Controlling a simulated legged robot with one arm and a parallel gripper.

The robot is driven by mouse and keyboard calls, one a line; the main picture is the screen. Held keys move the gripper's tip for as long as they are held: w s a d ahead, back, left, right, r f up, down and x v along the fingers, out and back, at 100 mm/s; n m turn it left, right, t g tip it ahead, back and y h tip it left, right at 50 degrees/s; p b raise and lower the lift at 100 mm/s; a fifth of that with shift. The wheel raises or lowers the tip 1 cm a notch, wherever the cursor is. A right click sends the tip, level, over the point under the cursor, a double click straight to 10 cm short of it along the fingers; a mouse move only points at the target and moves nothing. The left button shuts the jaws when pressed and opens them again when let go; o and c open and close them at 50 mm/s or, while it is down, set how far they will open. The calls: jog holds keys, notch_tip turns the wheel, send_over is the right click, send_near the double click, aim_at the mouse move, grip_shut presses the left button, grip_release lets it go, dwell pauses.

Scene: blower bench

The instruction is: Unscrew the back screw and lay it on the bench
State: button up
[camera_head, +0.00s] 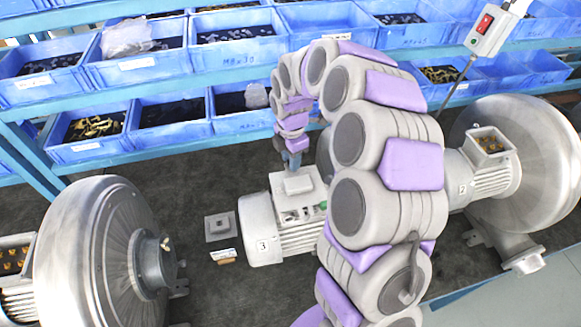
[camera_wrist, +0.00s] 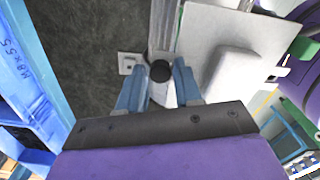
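The motor marked 3 (camera_head: 262,232) stands on the bench, with a light raised cover plate (camera_head: 298,185) askew on its top. In the wrist view the pale cover plate (camera_wrist: 240,60) lies to the right of my fingers. A dark round screw head (camera_wrist: 160,71) shows between the fingertips. My gripper (camera_wrist: 158,72) has its two blue fingers apart, one on each side of the screw head, with no clear contact visible. In the head view my gripper (camera_head: 292,160) is at the back edge of the motor, and the screw is too small to make out.
The dark bench (camera_head: 190,190) has free room left of the motor. A grey square piece (camera_head: 219,226) and a small label (camera_head: 222,254) lie there. Large blowers stand left (camera_head: 100,250) and right (camera_head: 520,130). Blue bins (camera_head: 175,122) line the shelf behind.

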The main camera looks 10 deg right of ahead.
jog(key=m+b, duration=0.2)
jog(key=m, duration=0.3)
jog(key=shift+f+m, duration=0.15)
jog(key=shift+m, duration=0.15)
jog(key=m+b, duration=0.1)
jog(key=m, duration=0.2)
jog(key=shift+m, duration=0.4)
jog(key=shift+c, duration=0.4)
